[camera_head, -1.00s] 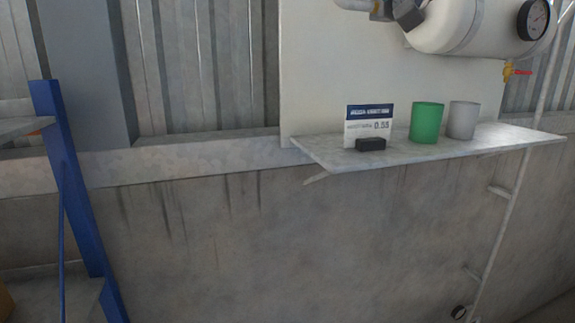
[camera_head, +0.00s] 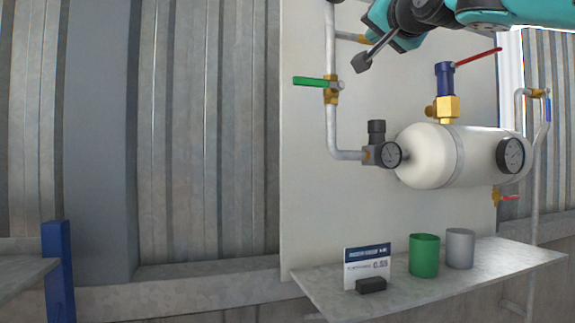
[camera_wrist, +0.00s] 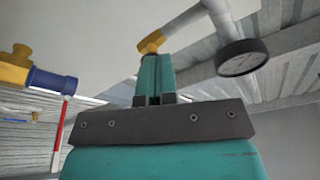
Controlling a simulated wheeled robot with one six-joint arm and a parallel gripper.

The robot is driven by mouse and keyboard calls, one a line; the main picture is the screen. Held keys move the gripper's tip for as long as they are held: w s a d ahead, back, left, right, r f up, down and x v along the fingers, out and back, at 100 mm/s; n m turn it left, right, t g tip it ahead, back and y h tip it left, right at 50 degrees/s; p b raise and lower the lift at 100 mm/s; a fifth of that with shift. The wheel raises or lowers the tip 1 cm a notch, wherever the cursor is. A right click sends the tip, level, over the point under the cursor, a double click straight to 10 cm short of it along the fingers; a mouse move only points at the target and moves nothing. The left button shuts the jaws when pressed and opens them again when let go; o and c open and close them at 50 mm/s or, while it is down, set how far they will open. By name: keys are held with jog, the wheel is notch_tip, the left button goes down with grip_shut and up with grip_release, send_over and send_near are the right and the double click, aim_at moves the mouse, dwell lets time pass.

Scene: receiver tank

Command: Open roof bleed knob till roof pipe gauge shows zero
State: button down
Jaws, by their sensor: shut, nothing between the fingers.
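My gripper (camera_wrist: 155,62) is shut and empty in the wrist view, its teal fingers together and pointing up. A brass fitting (camera_wrist: 150,42) on a grey pipe (camera_wrist: 185,22) appears just beyond the fingertips; I cannot tell if they touch. A black-rimmed round gauge (camera_wrist: 242,58) hangs off that pipe to the right, its needle too small to read. In the head view my teal gripper (camera_head: 380,20) is at the top, partly cut off, and hides some of the pipework. I cannot clearly pick out the roof bleed knob in either view.
A white tank (camera_head: 445,155) carries a gauge (camera_head: 511,155) and a blue-and-brass valve (camera_head: 446,95) with a red lever. Left are a green-handled valve (camera_head: 318,82) and a regulator gauge (camera_head: 390,154). A shelf (camera_head: 320,295) holds a sign (camera_head: 367,267), green cup (camera_head: 424,255) and grey cup (camera_head: 460,248).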

jog(key=shift+w+a, duration=0.2)
jog(key=shift+w, duration=0.35)
